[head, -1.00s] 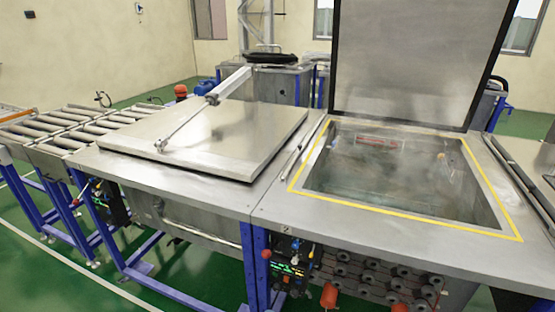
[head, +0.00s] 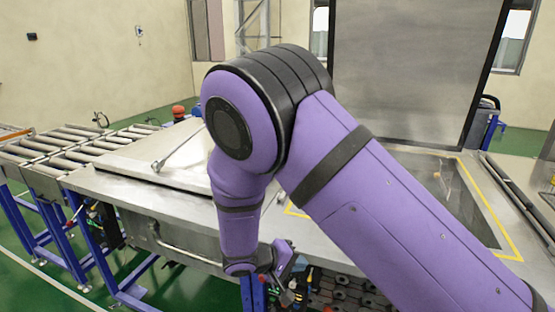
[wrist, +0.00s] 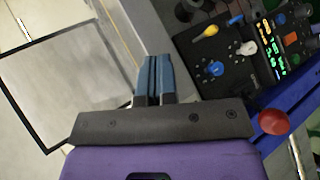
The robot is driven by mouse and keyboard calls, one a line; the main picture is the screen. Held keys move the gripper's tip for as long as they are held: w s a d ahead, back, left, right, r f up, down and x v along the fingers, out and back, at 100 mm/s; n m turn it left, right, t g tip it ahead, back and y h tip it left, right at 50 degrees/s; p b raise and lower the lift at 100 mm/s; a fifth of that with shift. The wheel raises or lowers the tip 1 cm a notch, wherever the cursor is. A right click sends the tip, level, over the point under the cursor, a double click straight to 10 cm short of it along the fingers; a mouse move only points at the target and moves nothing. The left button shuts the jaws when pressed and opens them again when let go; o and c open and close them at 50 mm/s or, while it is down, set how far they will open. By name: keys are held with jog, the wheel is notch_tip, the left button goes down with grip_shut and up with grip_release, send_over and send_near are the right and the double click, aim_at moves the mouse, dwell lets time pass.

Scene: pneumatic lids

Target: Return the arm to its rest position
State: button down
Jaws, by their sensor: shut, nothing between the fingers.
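My purple arm now fills the middle and right of the head view, bent at a large joint, with its lower part hanging down in front of the tanks. My gripper (wrist: 154,80) shows in the wrist view with its two blue-grey fingers together and nothing between them. It is beside a black control panel (wrist: 215,60) with a yellow lever (wrist: 205,31), a blue knob (wrist: 216,68) and lit green and orange displays. In the head view the fingertips are hard to make out near the front of the tanks.
The left tank's lid (head: 135,165) is closed. The right tank's lid (head: 400,70) stands upright, and its yellow-edged opening (head: 478,195) is partly behind my arm. A red ball knob (wrist: 274,121) is right of the gripper. A roller conveyor (head: 60,150) stands at the left.

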jog(key=s+d+r+m+g+y, duration=0.25)
jog(key=d+r, duration=0.55)
jog(key=r, duration=0.4)
jog(key=s+d+r+m+g+y, duration=0.1)
jog(key=s+d+r+g+y, duration=0.2)
jog(key=d+r, duration=0.7)
jog(key=s+d+r+t+y, duration=0.2)
jog(key=s+r, duration=0.4)
jog(key=s, duration=0.3)
jog(key=s+d+r+m+t+y, duration=0.1)
jog(key=s+d+r+t+y, duration=0.2)
jog(key=s+r, duration=0.4)
jog(key=shift+s+d+r+t, duration=0.25)
jog(key=shift+s+d+t, duration=0.2)
jog(key=shift+s+d, duration=0.65)
jog(key=shift+s+a+y, duration=0.15)
jog(key=shift+y, duration=0.1)
